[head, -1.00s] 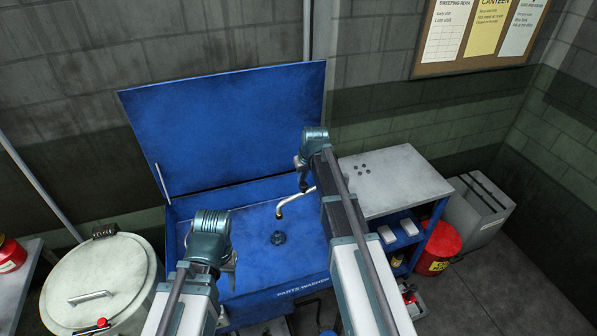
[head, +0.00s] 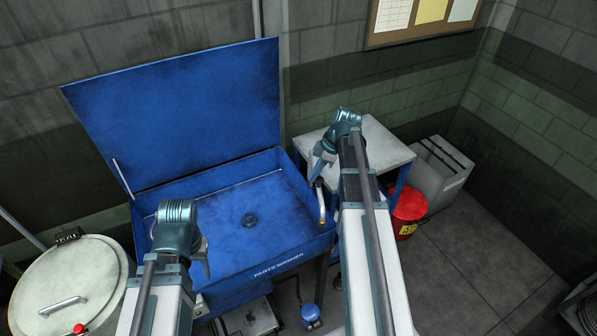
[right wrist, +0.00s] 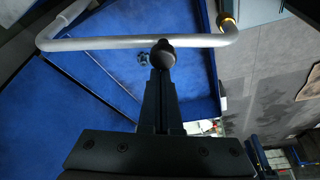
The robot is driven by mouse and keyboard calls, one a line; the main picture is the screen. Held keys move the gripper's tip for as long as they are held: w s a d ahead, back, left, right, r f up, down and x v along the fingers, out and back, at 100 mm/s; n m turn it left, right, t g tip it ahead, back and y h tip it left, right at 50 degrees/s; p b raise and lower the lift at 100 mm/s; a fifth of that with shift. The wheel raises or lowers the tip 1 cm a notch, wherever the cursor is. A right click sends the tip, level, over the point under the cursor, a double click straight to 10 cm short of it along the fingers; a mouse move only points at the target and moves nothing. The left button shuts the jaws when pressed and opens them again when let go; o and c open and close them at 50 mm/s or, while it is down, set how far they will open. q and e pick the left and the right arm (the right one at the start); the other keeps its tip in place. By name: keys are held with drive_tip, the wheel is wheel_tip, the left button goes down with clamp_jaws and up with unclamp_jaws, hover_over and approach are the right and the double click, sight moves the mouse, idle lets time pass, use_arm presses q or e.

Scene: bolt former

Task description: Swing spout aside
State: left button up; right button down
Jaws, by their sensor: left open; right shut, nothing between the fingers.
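The blue parts washer (head: 278,264) stands with its lid raised, and a dark drain shows in its basin. The spout (head: 320,203), a bent metal pipe with a brass tip, is at the basin's right edge. In the right wrist view the spout (right wrist: 110,43) crosses near the top, with its brass tip (right wrist: 228,20) at the upper right. My right gripper (head: 317,170) is shut and empty. Its dark fingertips (right wrist: 162,55) overlap the pipe's middle in that view; contact is unclear. My left gripper (head: 206,265) is open over the basin's front left, away from the spout.
A round lidded drum (head: 70,285) is at the left.

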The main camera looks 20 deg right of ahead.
drive_tip(key=s+d+n, duration=0.1)
drive_tip(key=d, duration=0.6)
drive_tip(key=shift+s+d, duration=0.3)
drive_tip(key=shift+s, duration=0.05)
idle(0.4)
drive_tip(key=a, duration=0.1)
drive_tip(key=a+r+p, duration=0.2)
drive_tip(key=shift+w+a, duration=0.25)
drive_tip(key=shift+a, duration=0.15)
use_arm(q)
wheel_tip(320, 180, up, 10)
drive_tip(key=p, duration=0.8)
drive_tip(key=shift+s+d, duration=0.4)
drive_tip(key=shift+d, duration=0.05)
use_arm(e)
drive_tip(key=w+v, duration=0.1)
drive_tip(key=v, duration=0.7)
drive_tip(key=shift+d+r+n, duration=0.25)
drive_tip(key=shift+d+n, duration=0.05)
